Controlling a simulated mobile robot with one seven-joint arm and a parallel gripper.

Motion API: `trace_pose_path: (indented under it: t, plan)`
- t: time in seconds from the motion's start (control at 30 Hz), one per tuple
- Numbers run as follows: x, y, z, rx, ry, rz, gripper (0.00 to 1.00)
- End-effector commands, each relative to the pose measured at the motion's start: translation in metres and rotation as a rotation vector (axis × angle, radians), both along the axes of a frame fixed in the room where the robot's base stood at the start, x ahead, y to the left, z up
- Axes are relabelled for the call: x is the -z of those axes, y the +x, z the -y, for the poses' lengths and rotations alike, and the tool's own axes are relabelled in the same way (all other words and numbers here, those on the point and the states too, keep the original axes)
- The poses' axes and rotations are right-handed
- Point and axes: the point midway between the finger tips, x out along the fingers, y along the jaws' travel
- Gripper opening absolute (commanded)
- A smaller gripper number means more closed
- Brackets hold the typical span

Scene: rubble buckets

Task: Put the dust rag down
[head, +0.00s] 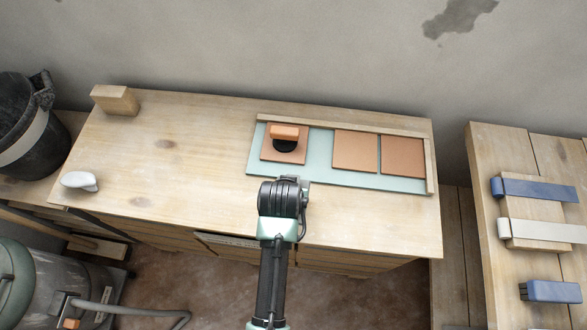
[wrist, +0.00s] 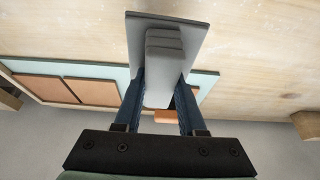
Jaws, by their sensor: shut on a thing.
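In the head view my gripper (head: 284,196) is over the front middle of the wooden worktop (head: 185,150), just in front of the pale green board (head: 320,176). My wrist hides nearly all of the rag there. The wrist view shows the rag against bare wood and the board's edge; I cannot tell whether it touches the worktop.
Brown tiles (head: 356,151) and an orange-handled block (head: 285,133) lie on the board. A wooden block (head: 115,100) and a white lump (head: 79,180) stand at left. A black bucket (head: 30,135) is far left. The worktop's left middle and front right are clear.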

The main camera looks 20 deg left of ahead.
Motion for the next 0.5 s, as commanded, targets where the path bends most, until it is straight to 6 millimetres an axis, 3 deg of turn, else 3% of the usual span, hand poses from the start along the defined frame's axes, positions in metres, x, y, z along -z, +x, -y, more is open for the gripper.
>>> trace_pose_path:
  t: [0.5]
  plan:
    - [0.060,0.000,0.000,0.000,-0.001,0.001,0.00]
